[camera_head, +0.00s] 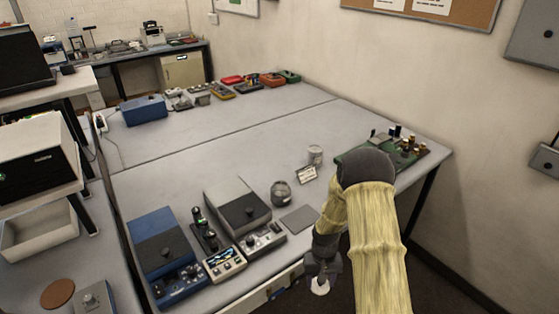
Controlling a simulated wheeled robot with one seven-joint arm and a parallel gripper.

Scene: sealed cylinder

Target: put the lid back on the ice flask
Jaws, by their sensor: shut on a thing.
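My gripper (323,268) hangs fingers-down beyond the front edge of the table, at the lower middle of the view. It is shut on a small pale piece (320,287), which shows just below the fingers and may be the lid. A rounded dark grey vessel (281,193) stands on the table up and left of my gripper. A pale metallic cylinder (315,155) stands farther back, behind a small white card (307,174). I cannot tell which of the two is the ice flask. My sleeved arm covers part of the table's right side.
Blue and grey instruments (240,208) line the table's front left. A flat grey pad (298,219) lies near the front edge. A green circuit board (409,154) is at the right. A brown disc (57,293) lies on the left bench. The table's middle is clear.

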